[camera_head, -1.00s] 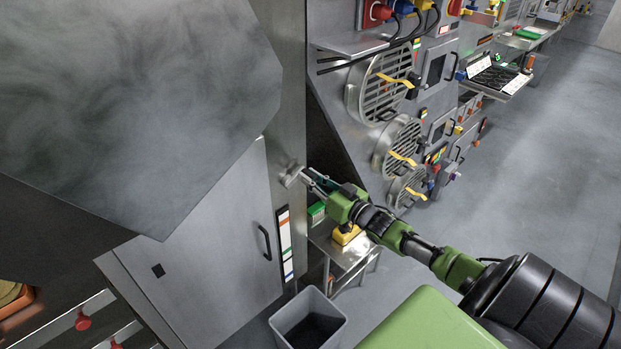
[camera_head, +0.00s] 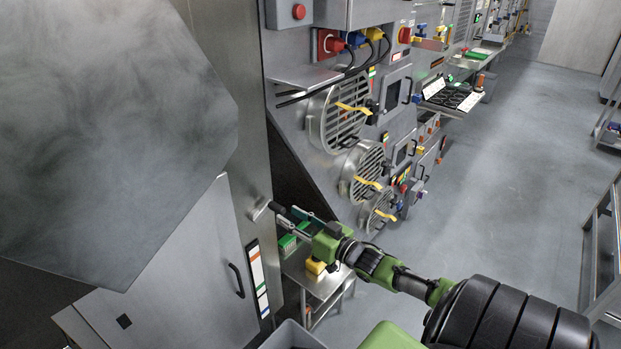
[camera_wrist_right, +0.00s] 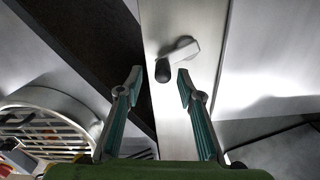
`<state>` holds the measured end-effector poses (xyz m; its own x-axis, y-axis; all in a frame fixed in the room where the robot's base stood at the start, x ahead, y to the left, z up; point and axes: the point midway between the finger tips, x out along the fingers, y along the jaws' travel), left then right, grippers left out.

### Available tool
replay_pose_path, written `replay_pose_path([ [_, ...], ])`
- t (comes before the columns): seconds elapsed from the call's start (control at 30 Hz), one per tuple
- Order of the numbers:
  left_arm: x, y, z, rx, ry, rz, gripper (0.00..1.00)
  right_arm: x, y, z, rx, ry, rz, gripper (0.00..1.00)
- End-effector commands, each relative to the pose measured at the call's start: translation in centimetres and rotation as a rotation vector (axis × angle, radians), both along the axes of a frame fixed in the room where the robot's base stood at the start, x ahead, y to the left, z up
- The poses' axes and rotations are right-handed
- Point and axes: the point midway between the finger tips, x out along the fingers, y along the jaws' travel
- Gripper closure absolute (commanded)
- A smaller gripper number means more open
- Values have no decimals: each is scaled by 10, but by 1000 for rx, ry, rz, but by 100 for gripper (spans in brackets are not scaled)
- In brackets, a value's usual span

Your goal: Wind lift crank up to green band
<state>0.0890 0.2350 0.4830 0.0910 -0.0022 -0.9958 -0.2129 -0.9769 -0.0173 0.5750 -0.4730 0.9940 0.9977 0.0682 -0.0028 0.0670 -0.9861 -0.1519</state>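The lift crank (camera_head: 260,208) sits on the metal column beside the grey cabinet, a short metal arm with a dark knob-like handle (camera_head: 277,207). In the right wrist view the crank arm (camera_wrist_right: 184,50) slants down to the left to its black handle (camera_wrist_right: 162,71). My right gripper (camera_head: 292,217) is open at the handle. In the wrist view its fingertips (camera_wrist_right: 160,80) stand apart on either side of the handle, with gaps visible. A vertical strip with coloured bands (camera_head: 258,279) is on the column below the crank; no pointer on it can be made out. My left gripper is out of view.
A small metal table (camera_head: 322,284) with a yellow item (camera_head: 316,266) and green items (camera_head: 288,243) stands below my right arm. A grey bin (camera_head: 292,337) is at the bottom. Round vents (camera_head: 342,118) with yellow handles line the wall.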

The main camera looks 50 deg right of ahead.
Motion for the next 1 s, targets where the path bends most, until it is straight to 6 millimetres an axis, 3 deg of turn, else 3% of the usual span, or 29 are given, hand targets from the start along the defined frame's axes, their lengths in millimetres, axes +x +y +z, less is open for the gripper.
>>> replay_pose_path([
  [0.2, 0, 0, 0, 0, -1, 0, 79, -37, -4, -2, 0, 3, -2, 66],
  [0.4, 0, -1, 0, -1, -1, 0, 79, -61, -6, -1, 0, 1, -2, 66],
  [0.6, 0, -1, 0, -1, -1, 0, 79, -70, -7, 0, 0, -1, -2, 66],
  [1.0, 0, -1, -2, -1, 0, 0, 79, -70, -4, 1, -28, -9, 6, 66],
])
